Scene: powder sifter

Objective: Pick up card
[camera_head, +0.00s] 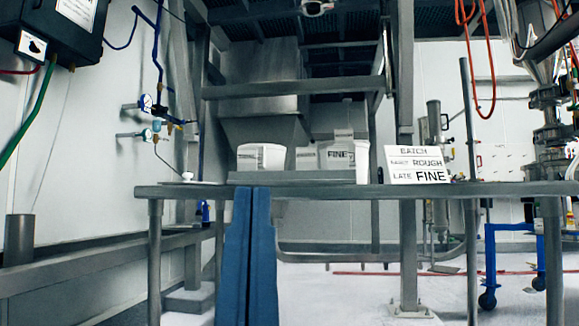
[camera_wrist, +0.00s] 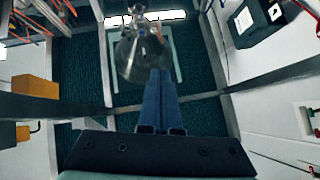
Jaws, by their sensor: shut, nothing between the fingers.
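The card (camera_head: 418,165) is white with dark lettering that reads BATCH, ROUGH and LATE FINE. It stands tilted back on the grey table (camera_head: 370,190), right of centre in the head view. My gripper (camera_head: 252,190) shows as two long blue fingers pointing up in front of the table's front edge, left of the card and apart from it. In the wrist view my gripper (camera_wrist: 160,74) has its fingers together with nothing held. The card is not seen in the wrist view, which looks up toward the ceiling.
A white tub (camera_head: 260,157) and a white container marked FINE (camera_head: 338,155) stand behind a low grey tray (camera_head: 305,178). A small white item (camera_head: 187,178) lies at the table's left. A steel post (camera_head: 470,120) rises right of the card. The tabletop farther right looks clear.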

